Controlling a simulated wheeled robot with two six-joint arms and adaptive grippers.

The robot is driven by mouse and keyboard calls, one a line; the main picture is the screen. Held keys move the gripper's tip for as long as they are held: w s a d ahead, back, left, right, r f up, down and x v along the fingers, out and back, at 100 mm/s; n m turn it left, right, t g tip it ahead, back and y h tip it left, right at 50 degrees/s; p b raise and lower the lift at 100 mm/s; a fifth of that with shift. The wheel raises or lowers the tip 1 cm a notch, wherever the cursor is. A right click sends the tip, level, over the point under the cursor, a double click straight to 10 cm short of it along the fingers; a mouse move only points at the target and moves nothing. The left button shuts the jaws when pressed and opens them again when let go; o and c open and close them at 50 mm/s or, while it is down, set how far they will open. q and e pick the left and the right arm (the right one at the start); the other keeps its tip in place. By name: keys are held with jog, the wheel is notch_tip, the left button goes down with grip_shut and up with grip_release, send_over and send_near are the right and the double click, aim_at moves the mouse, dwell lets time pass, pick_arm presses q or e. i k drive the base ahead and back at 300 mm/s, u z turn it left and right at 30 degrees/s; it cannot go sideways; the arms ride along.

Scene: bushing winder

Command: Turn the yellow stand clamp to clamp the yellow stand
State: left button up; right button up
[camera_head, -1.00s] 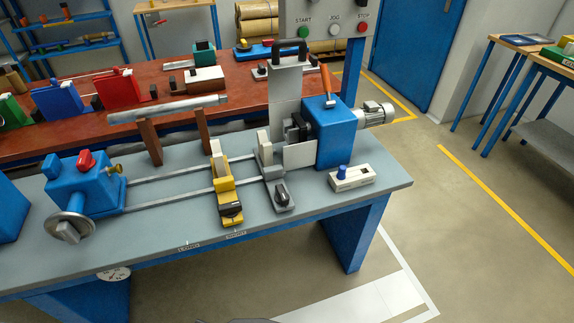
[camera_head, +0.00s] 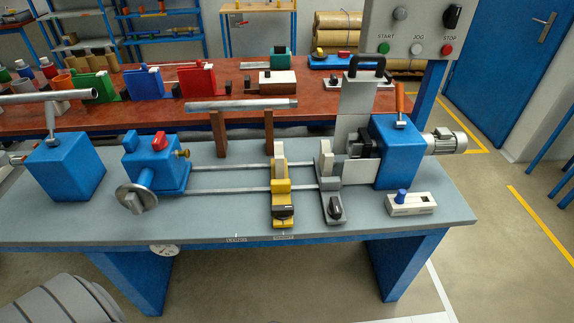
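The yellow stand (camera_head: 281,185) sits on the winder's two rails, right of the middle of the grey bench, with a pale upright plate on top. Its clamp, a black knob (camera_head: 283,211) on a yellow base, is at the stand's front end near the bench edge. A grey stand (camera_head: 328,182) with its own black knob is just to the right, apart from the yellow one. Neither of my grippers is in view.
A blue tailstock with a handwheel (camera_head: 137,198) is on the left, and the blue headstock (camera_head: 397,150) with motor is on the right. A white box with a blue knob (camera_head: 409,203) lies at front right. A metal bar (camera_head: 242,104) rests on two brown posts behind the rails. The front left bench top is clear.

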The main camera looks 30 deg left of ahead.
aim_at(282, 213)
jog(key=k, duration=1.2)
jog(key=u, duration=0.75)
jog(key=i, duration=1.6)
jog(key=z, duration=0.75)
